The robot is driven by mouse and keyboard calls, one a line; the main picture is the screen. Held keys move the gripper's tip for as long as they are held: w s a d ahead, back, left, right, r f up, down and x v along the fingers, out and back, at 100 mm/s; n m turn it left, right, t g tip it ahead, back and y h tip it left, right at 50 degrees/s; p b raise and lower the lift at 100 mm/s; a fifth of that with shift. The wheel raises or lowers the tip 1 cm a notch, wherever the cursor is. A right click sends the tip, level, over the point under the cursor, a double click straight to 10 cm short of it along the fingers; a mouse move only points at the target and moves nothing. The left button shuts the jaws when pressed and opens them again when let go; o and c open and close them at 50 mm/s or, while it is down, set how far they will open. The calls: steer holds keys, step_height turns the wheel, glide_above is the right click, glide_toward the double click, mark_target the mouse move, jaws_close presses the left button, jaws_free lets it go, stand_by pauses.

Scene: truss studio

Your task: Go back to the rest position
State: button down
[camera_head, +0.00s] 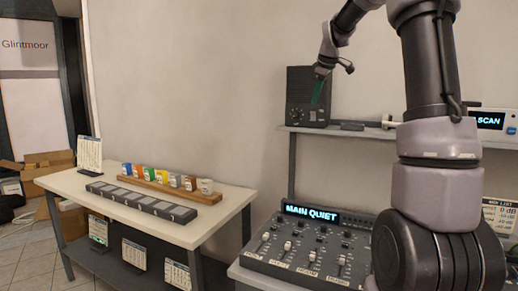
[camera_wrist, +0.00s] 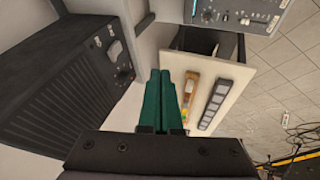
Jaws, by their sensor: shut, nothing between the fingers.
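My gripper (camera_head: 318,93) shows in the head view as a small dark green tip hanging from my bent arm, in front of the black speaker box (camera_head: 303,97) on the upper shelf. In the wrist view, its two green fingers (camera_wrist: 160,98) lie side by side, closed together. Nothing shows held in them. The black box (camera_wrist: 75,80) is to the left of the fingers in the wrist view. My arm rises at the right of the head view and bends over to the left.
A mixing console (camera_head: 310,250) with a "MAIN QUIET" display stands below. At left, a white table (camera_head: 150,225) carries a wooden rack (camera_head: 150,190) of coloured items and a dark strip of pads (camera_head: 140,201). Cardboard boxes (camera_head: 45,165) lie at far left. A "SCAN" unit (camera_head: 487,121) sits on the shelf.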

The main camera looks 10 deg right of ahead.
steer(key=s+a+r+m, duration=0.2)
steer(key=s+a+m, duration=0.2)
steer(key=s, duration=0.7)
steer(key=s+a+f+m, duration=0.2)
steer(key=s+m, duration=0.1)
steer(key=s, duration=0.5)
steer(key=s+a+f+m, duration=0.2)
steer(key=s+f+m, duration=0.1)
steer(key=s, duration=0.6)
steer(key=s+a+f+m+t+y, duration=0.1)
steer(key=s+f+m, duration=0.2)
steer(key=s, duration=0.5)
steer(key=shift+s+a+f+m, duration=0.25)
steer(key=shift+a+m, duration=0.15)
steer(key=shift+m, duration=0.3)
steer(key=shift+d, duration=0.1)
